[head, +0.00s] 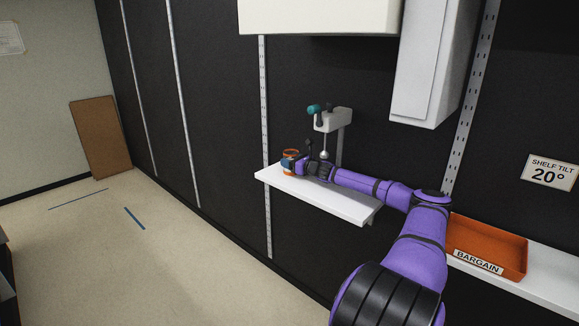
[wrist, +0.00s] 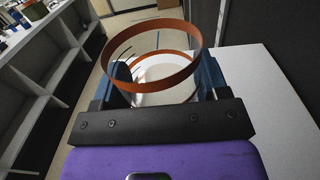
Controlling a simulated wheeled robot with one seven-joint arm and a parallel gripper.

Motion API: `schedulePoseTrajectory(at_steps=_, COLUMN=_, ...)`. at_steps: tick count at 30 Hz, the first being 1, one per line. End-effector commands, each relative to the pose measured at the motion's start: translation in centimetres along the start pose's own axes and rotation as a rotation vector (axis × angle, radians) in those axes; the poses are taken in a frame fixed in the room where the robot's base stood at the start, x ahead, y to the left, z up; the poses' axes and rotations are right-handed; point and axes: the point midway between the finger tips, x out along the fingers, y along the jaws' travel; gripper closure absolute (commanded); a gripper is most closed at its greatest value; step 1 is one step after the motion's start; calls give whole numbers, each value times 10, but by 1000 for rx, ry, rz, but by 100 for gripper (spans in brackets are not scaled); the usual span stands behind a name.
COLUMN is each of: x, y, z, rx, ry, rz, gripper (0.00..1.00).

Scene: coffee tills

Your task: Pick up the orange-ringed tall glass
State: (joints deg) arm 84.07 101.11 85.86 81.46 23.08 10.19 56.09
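The tall glass is clear with an orange ring at its rim (wrist: 192,72) and another low down. It stands near the left end of the white shelf (head: 340,202) in the head view, where its orange rim (head: 290,153) shows above my finger. My gripper (wrist: 161,88) has its blue fingers on either side of the glass, with the glass between them. The fingers are spread about as wide as the glass; I cannot tell whether both touch it. The far side of the glass is partly hidden by my gripper in the head view.
A white wall fixture with a teal knob (head: 314,109) and a hanging ball (head: 324,155) is just behind my wrist. An orange tray marked BARGAIN (head: 490,247) is on the right shelf. White cabinets hang above. The floor at left is open.

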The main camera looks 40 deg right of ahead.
Motion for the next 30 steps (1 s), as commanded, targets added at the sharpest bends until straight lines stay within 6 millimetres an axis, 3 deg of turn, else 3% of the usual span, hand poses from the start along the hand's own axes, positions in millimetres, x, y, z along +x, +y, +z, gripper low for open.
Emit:
schedulePoseTrajectory(at_steps=1, x=0, y=0, z=0, rx=0, ry=0, rz=0, gripper=44)
schedulePoseTrajectory(at_steps=4, x=0, y=0, z=0, rx=0, ry=0, rz=0, gripper=67)
schedulePoseTrajectory(at_steps=5, x=0, y=0, z=0, rx=0, ry=0, rz=0, gripper=70)
schedulePoseTrajectory(at_steps=30, x=11, y=1, z=15, rx=0, ry=0, rz=9, gripper=70)
